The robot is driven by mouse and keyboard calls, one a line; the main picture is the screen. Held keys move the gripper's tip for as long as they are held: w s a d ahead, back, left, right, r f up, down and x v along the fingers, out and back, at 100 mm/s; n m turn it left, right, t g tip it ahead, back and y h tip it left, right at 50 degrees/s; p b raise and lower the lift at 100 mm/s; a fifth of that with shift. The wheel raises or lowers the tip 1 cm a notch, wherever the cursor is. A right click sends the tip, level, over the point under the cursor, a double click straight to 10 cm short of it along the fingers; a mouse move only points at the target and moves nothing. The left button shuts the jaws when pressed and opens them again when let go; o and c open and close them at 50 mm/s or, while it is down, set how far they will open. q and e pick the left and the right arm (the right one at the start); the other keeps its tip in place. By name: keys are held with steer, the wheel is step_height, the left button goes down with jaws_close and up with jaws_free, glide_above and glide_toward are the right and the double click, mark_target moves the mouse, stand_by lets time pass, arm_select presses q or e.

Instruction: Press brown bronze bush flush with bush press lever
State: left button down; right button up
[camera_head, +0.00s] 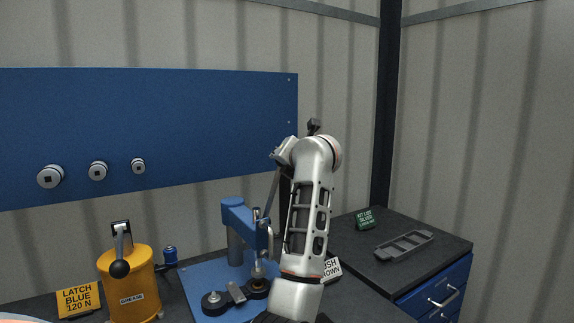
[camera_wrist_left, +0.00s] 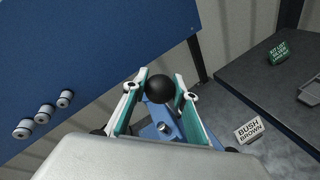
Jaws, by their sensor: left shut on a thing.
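The blue bush press (camera_head: 238,217) stands on a blue base plate in the head view. Its thin lever (camera_head: 272,195) rises steeply toward my arm. In the left wrist view the lever's black ball knob (camera_wrist_left: 160,89) sits between the fingers of my left gripper (camera_wrist_left: 161,84), which is shut on it. In the head view my arm hides most of this gripper and the lever top. Below the press ram is a dark round holder (camera_head: 257,288) with a brownish edge. I cannot tell how deep the bush sits. My right gripper is out of view.
A "BUSH BROWN" sign (camera_head: 332,269) stands right of the press. A yellow grease pot (camera_head: 128,285) and a "LATCH BLUE 120 N" sign (camera_head: 79,300) are at left. A grey tray (camera_head: 404,245) and green sign (camera_head: 365,219) are on the right counter. A blue panel stands behind.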

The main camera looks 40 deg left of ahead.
arm_select(q)
steer(key=shift+a, duration=0.2)
steer(key=c, duration=1.6)
jaws_free()
steer(key=shift+s+d+r, duration=0.15)
steer(key=shift+d, duration=0.15)
steer(key=v, duration=0.6)
steer(key=shift+s+d+r, duration=0.15)
steer(key=shift+s+d, duration=0.1)
steer(key=shift+s, duration=0.05)
steer(key=shift+d, duration=0.1)
